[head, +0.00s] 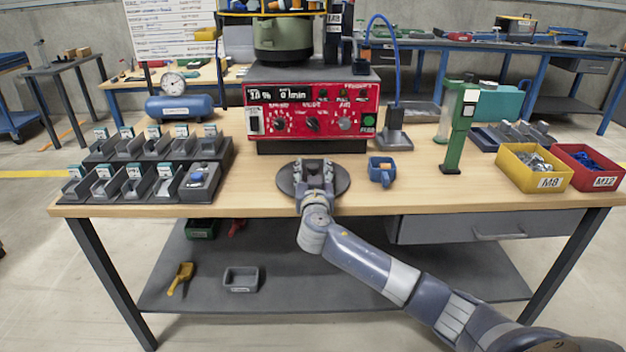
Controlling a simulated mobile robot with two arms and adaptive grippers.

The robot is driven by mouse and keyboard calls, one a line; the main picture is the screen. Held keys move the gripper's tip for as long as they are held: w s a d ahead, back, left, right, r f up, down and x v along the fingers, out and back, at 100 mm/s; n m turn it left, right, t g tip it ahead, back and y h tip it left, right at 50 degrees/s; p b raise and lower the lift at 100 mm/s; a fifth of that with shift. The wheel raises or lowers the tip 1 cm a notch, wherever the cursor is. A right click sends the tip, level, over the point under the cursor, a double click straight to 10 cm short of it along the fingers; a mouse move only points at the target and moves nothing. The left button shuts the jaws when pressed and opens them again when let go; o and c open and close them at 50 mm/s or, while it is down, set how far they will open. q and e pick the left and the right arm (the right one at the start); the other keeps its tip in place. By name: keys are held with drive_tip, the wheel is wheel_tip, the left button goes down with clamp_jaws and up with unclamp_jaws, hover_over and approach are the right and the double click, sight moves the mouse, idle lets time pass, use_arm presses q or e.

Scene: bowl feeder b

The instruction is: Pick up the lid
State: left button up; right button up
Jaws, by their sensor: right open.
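The lid (340,181) looks like a dark round disc lying flat near the front edge of the wooden table, in front of the red control box. My right gripper (313,168) is above the disc with its fingers apart, pointing away from me. The gripper and wrist hide the middle of the disc, so I cannot tell whether the fingers touch anything on it. My left gripper is not in view.
The red control box (312,114) stands right behind the lid. A blue scoop-like container (381,171) is close on the right. A stepped rack of small bins (155,165) is on the left. A green stand (457,135), a yellow M8 bin (533,168) and a red M12 bin (596,168) are on the right.

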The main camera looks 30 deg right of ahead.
drive_tip(key=shift+w+d, duration=0.35)
drive_tip(key=shift+w, duration=0.25)
drive_tip(key=shift+c, duration=0.4)
clamp_jaws()
drive_tip(key=shift+r, duration=0.15)
